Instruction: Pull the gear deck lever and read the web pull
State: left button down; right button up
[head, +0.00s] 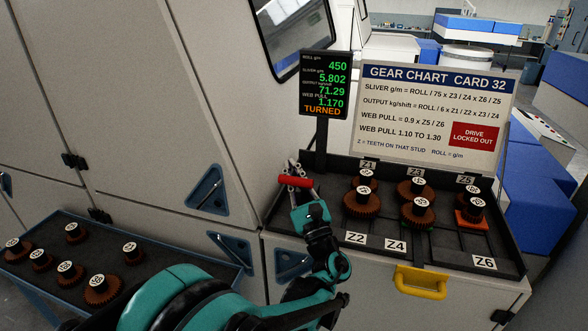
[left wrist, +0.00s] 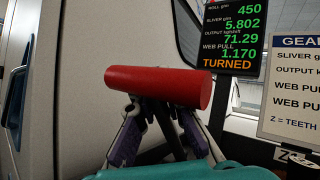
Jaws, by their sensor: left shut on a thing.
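The red lever handle (head: 296,181) stands at the left end of the gear deck (head: 345,228), below the readout. My left gripper (head: 301,189) is shut on it; in the left wrist view the red bar (left wrist: 158,87) lies across the fingers. The readout (head: 325,84) shows roll 450, sliver 5.802, output 71.29, web pull 1.170 and the orange word TURNED. It also shows in the left wrist view (left wrist: 230,35). The gear chart card (head: 432,112) gives web pull 1.10 to 1.30 and bears a red "drive locked out" label. My right gripper is not in view.
Several brown gears sit on the deck's studs, among plates marked Z1 to Z6. A yellow handle (head: 420,283) is on the deck's front. A tray (head: 185,262) of loose numbered gears is at the lower left. Grey machine panels (head: 110,100) stand behind.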

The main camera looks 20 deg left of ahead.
pick_arm(q)
jog(key=shift+s, duration=0.1)
jog(key=c, duration=1.8)
grip_release()
jog(key=shift+s, duration=0.15)
jog(key=shift+o, duration=0.2)
jog(key=v, duration=1.2)
